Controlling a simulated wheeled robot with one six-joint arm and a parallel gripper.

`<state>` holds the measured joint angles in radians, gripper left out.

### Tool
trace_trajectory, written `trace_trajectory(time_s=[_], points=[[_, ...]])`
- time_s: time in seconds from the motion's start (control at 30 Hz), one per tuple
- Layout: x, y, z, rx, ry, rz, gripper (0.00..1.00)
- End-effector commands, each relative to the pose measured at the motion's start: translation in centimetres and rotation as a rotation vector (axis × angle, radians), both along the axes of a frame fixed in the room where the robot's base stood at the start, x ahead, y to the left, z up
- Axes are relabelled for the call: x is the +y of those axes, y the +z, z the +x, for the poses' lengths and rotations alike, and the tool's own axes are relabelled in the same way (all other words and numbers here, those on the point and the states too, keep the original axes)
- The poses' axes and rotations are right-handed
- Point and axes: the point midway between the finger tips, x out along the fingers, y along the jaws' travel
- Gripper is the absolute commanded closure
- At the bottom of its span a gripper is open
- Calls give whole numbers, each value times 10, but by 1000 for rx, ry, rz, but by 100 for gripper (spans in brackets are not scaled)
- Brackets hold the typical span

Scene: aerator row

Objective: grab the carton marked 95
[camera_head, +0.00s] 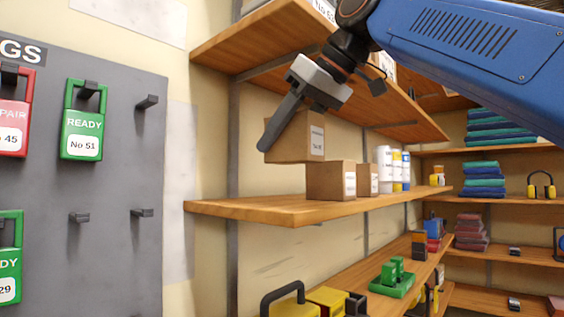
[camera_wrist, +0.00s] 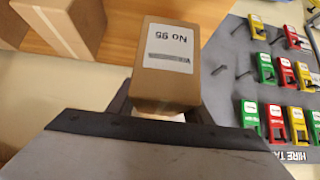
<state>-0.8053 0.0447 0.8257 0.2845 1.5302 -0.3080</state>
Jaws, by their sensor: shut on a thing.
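The carton marked 95 (camera_wrist: 166,80) is a brown cardboard box with a white label reading "No 95", upside down in the wrist view. My gripper (camera_wrist: 160,108) is shut on it, with a dark finger at each side.
Two cartons (camera_head: 331,181) (camera_head: 367,179) stand on the middle shelf (camera_head: 290,211), just below the held one. White containers (camera_head: 385,168) stand farther along. An upper shelf (camera_head: 285,42) lies close to my arm. A grey tag board (camera_head: 120,190) hangs at left.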

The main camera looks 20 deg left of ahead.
Motion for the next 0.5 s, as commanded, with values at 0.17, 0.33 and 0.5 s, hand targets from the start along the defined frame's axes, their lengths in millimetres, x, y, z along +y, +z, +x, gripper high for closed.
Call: trace_trajectory(time_s=[0.17, 0.33, 0.5], points=[[0, 20, 0, -3, 1, 2, 97], [0, 29, 0, -2, 1, 3, 97], [0, 36, 0, -2, 1, 3, 97]])
